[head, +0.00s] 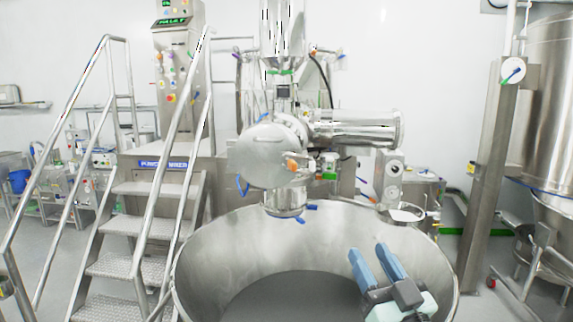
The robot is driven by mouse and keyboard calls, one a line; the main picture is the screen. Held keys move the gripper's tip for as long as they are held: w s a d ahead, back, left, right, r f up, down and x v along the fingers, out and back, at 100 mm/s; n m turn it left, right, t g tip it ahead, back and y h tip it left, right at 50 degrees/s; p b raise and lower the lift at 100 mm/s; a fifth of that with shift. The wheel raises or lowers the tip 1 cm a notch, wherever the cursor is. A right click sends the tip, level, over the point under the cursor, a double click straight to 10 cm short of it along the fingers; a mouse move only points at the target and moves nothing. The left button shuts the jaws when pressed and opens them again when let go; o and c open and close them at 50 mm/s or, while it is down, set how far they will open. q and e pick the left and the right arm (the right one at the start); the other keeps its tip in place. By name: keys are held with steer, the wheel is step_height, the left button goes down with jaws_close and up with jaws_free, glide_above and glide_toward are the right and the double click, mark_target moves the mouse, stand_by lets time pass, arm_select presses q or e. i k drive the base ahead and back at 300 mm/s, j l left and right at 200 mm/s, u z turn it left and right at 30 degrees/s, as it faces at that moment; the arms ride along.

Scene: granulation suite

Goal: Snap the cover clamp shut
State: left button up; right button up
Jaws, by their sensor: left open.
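A round steel cover (262,158) closes the front of the machine head above the big bowl. A small clamp with an orange knob (292,165) sits at the cover's right edge. At this size I cannot tell whether the clamp is open or shut. My left gripper (367,250) shows at the lower right, in front of the bowl's inside wall. Its two blue fingers are apart with nothing between them, pointing up and to the left. It is below and right of the cover, clear of it. My right gripper is not in view.
The large open steel bowl (215,245) fills the lower middle. Metal steps (125,225) with handrails stand at the left. A horizontal steel cylinder (355,128) juts right of the cover. A steel post (487,170) and a big vessel (550,100) stand at the right.

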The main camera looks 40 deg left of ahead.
mark_target(290, 164)
steer(key=i+j, duration=0.2)
steer(key=j, duration=0.2)
steer(key=i+j, duration=0.15)
steer(key=j, duration=0.25)
steer(key=i+j, duration=0.2)
steer(key=j, duration=0.2)
